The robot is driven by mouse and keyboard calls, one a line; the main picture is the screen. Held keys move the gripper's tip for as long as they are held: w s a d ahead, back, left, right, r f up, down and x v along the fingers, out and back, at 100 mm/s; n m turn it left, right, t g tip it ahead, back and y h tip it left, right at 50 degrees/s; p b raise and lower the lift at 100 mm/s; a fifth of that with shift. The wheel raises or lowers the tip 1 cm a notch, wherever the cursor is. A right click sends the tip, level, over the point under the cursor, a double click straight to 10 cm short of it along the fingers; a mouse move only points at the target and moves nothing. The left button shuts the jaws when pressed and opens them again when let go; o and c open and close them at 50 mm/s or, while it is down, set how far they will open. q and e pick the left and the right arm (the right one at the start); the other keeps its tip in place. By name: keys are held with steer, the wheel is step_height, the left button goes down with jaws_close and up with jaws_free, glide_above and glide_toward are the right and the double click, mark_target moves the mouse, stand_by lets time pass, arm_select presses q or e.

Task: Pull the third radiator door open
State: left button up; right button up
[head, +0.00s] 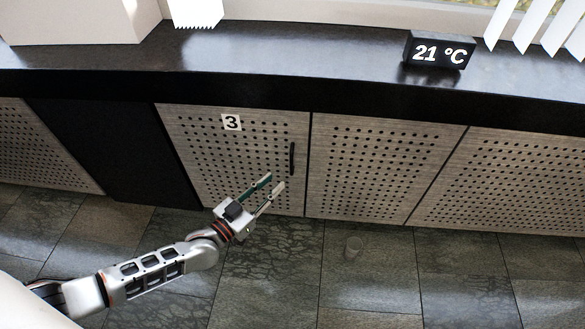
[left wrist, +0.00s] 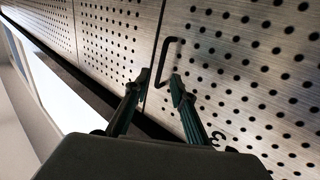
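The third radiator door (head: 215,155) is a light wood panel full of round holes, marked with a 3, and looks flush with its neighbours. Its dark vertical bar handle (head: 292,158) sits near its right edge. My left gripper (head: 275,181) is open and empty, in front of the door, below and left of the handle in the head view. In the left wrist view the handle (left wrist: 166,46) appears just beyond the gap between my left fingertips (left wrist: 160,78), with no clear contact. The door (left wrist: 245,75) fills the right side there. My right gripper is not in view.
A black counter (head: 300,65) runs above the doors, with a 21 °C display (head: 438,50) on it. More perforated panels (head: 375,168) lie to the right.

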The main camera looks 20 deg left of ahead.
arm_select(q)
steer(key=b+x, duration=0.1)
steer(key=x, duration=0.7)
steer(key=shift+b, duration=0.4)
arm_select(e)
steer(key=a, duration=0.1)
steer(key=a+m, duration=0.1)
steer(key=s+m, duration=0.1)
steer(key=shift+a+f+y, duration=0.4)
arm_select(q)
steer(key=shift+w+a, duration=0.1)
steer(key=shift+a, duration=0.05)
steer(key=shift+c, duration=0.4)
jaws_close()
